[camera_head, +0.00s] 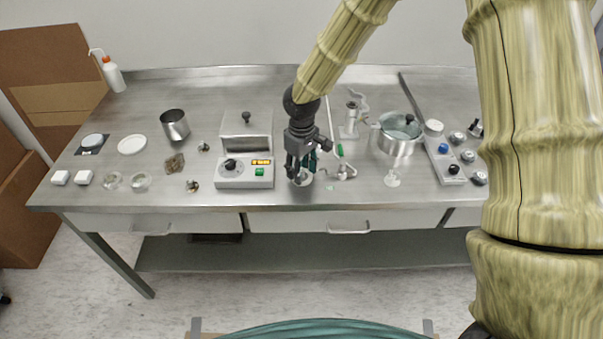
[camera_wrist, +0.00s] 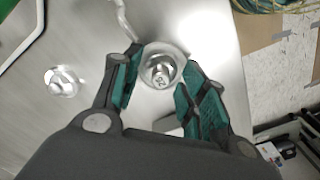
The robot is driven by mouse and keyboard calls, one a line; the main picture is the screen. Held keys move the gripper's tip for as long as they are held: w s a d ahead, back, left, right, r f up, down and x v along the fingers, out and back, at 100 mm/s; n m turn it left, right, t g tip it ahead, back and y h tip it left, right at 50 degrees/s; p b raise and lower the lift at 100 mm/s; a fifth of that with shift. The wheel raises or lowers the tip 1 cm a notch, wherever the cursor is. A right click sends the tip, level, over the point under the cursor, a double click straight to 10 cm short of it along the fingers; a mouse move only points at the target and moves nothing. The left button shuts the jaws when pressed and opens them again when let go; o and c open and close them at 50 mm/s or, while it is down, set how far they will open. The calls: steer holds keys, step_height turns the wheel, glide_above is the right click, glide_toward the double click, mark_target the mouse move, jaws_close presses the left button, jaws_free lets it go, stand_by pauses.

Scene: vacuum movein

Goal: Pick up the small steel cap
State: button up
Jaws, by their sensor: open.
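My gripper (camera_head: 301,171) is open and points down over the front part of the steel table. In the wrist view, its two green-padded fingers (camera_wrist: 160,62) stand on either side of a small round shiny metal piece (camera_wrist: 160,75), which looks like the steel cap. It has a pale round rim and a bright raised centre. No clear contact with either finger shows. In the head view, a pale round rim (camera_head: 304,180) shows below the fingers, partly hidden by them. A second small shiny piece (camera_wrist: 62,81) lies apart at left in the wrist view.
A control box (camera_head: 244,180) with a green button stands just left of my gripper. A bent metal piece (camera_head: 344,172) lies close at right. A steel pot (camera_head: 397,143) stands farther right. The table's front edge is near.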

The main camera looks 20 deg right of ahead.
steer(key=shift+c, duration=0.3)
jaws_close()
steer(key=shift+r, duration=0.1)
